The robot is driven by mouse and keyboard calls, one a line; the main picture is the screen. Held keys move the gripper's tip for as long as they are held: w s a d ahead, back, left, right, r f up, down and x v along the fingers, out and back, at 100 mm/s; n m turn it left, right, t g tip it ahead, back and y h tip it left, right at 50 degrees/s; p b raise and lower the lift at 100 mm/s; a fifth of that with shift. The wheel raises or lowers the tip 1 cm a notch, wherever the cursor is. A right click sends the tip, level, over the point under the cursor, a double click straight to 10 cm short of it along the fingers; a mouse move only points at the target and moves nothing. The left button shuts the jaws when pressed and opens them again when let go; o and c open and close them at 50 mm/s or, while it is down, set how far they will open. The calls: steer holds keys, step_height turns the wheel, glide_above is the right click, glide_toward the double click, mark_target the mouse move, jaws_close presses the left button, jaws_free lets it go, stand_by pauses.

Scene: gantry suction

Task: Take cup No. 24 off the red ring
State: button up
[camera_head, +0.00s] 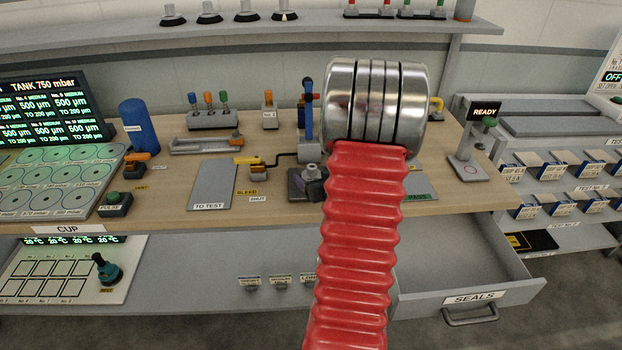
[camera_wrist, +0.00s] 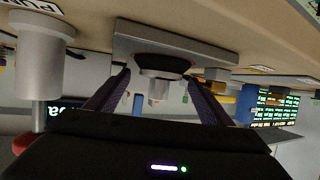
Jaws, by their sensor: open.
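A suction cup (camera_wrist: 160,66) with a dark rubber lip and a grey fitting stands on a flat grey plate (camera_wrist: 215,52) in the wrist view, which is upside down. My gripper (camera_wrist: 158,77) is open, with one dark finger on each side of this cup. I cannot tell whether the fingers touch it. No number is readable on the cup.
A grey column (camera_wrist: 42,50) stands close beside my gripper in the wrist view. Several cups (camera_head: 209,14) stand on the back shelf. A TO TEST plate (camera_head: 212,185) lies left on the bench. The SEALS drawer (camera_head: 475,297) is open at the front right.

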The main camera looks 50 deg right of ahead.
steer(key=shift+x, duration=1.1)
steer(key=shift+c, duration=0.6)
steer(key=c, duration=1)
steer(key=shift+r, duration=5)
